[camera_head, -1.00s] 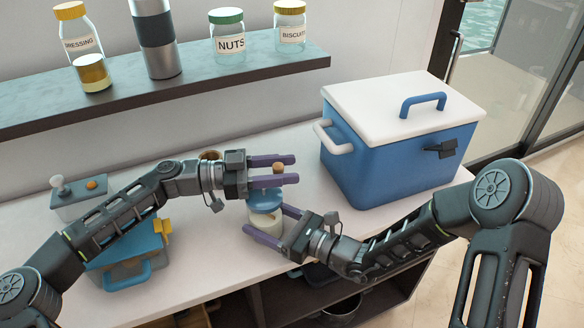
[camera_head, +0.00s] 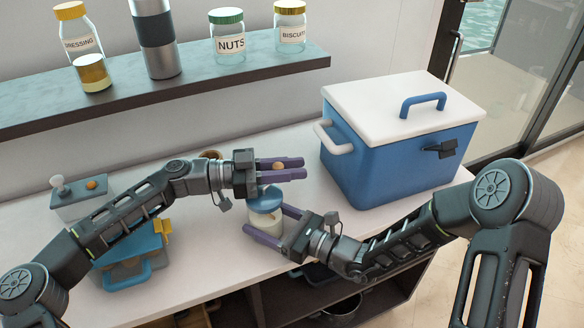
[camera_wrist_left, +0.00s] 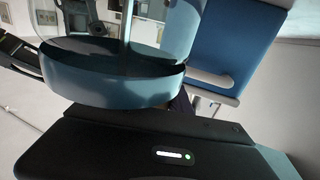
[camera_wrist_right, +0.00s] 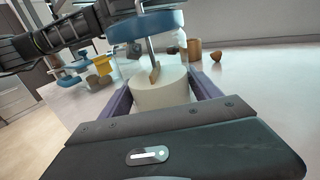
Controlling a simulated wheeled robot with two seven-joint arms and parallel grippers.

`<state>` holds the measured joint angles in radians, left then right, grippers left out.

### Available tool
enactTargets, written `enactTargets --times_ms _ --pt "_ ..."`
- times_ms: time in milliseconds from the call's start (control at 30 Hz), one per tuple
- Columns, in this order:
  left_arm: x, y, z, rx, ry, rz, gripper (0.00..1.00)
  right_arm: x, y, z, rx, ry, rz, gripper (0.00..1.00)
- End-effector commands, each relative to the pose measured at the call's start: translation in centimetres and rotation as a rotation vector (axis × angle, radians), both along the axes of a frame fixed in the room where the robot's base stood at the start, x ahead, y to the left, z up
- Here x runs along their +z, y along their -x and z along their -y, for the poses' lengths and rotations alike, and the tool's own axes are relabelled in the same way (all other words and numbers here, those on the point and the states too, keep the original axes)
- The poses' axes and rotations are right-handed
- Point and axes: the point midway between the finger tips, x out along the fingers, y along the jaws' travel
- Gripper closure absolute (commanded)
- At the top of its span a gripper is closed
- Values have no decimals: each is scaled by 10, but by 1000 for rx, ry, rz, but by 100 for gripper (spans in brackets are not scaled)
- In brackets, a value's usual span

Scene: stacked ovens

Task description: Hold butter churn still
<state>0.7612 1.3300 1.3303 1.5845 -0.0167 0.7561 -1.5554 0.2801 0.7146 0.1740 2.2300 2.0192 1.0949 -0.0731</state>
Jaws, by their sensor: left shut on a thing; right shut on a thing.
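The butter churn (camera_head: 266,222) stands on the white counter, a clear jar with pale contents and a blue lid (camera_head: 265,198). My left gripper (camera_head: 303,168) is above the lid, shut on the churn's wooden knob (camera_head: 278,166). My right gripper (camera_head: 264,218) is low, shut on the jar with a finger on each side. In the right wrist view the pale contents (camera_wrist_right: 160,92) sit between the fingers, with a metal shaft rising through the lid. The left wrist view shows the blue lid (camera_wrist_left: 115,85) close up. The jar's base is partly hidden by the right gripper.
A blue cooler with a white lid (camera_head: 395,110) stands right of the churn. Blue and grey containers (camera_head: 130,255) are under and beside my left arm. A shelf (camera_head: 190,86) with several jars and a flask hangs behind. The counter's front edge is near the churn.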

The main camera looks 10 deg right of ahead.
Motion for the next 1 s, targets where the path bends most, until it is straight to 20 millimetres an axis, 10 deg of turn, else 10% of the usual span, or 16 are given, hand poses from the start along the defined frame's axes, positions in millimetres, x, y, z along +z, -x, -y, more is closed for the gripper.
enactTargets --times_ms 1000 --pt "0 28 9 -407 0 0 100 0 0 0 1 0 0 95"
